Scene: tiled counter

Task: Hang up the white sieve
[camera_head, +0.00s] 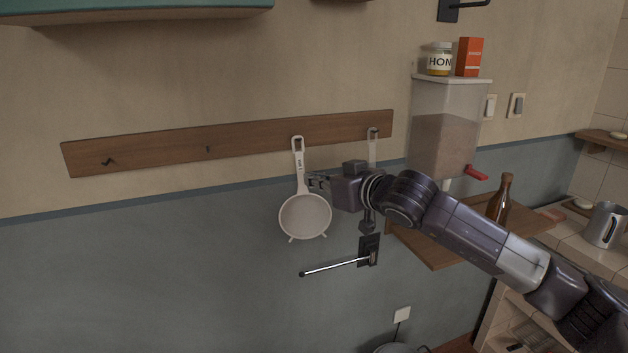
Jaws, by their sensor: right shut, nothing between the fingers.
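The white sieve (305,216) hangs against the wall from a hook on the wooden rail (240,135). Its handle points up and the hook shows at the hole in the handle's top end. My right gripper (314,181) is just right of the handle, level with its lower part. It is shut with nothing in it; whether the fingertips touch the handle I cannot tell. My left gripper is not in view.
Two free hooks show on the rail's left part. Another white utensil (372,148) hangs at the right, partly hidden by my right arm. A metal rod (335,267) juts out below. A dispenser (443,125) and brown bottle (499,200) stand right.

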